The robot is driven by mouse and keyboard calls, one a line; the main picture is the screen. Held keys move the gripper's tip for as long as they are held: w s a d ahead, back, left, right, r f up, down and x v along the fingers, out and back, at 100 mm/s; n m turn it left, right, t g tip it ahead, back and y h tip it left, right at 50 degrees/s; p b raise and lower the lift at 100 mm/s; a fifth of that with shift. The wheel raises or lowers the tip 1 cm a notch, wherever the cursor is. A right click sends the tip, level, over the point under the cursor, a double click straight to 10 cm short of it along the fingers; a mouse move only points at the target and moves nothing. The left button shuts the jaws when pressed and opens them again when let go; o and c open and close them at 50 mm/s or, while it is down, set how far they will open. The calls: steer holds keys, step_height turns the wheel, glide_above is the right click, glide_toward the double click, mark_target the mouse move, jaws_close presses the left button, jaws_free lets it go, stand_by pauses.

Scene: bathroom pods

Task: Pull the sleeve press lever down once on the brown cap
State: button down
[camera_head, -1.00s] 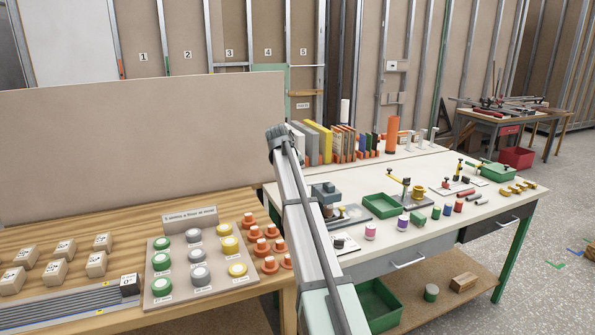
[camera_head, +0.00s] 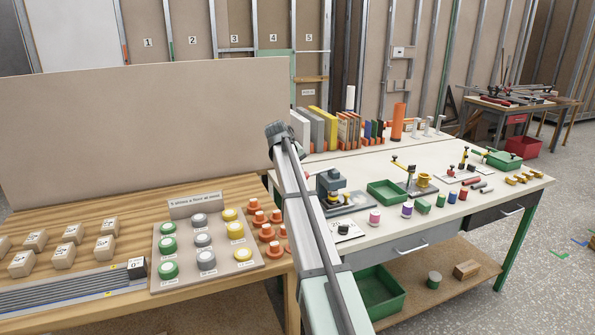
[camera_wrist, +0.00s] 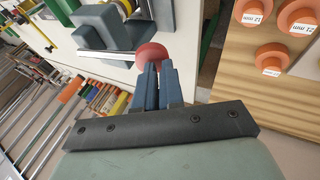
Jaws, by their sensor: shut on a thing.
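The sleeve press (camera_head: 331,186) is a blue-grey block with an upright head, standing near the left end of the white bench. In the wrist view the press body (camera_wrist: 108,28) is at the top, with a thin silver lever rod (camera_wrist: 104,56) ending in a round red knob (camera_wrist: 152,52). My gripper (camera_wrist: 157,70) has its two blue-grey fingers close together on the knob, which shows just beyond their tips. In the head view my arm hides the fingers and knob. I cannot make out the brown cap for certain.
Orange pegs (camera_head: 268,232) and a board of coloured buttons (camera_head: 161,289) lie on the wooden table to the left. Books (camera_head: 331,128) line the bench's back edge.

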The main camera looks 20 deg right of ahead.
steer(key=w+a+v, duration=0.1)
steer(key=v, duration=1.2)
steer(key=shift+a+r, duration=0.25)
steer(key=shift+a, duration=0.1)
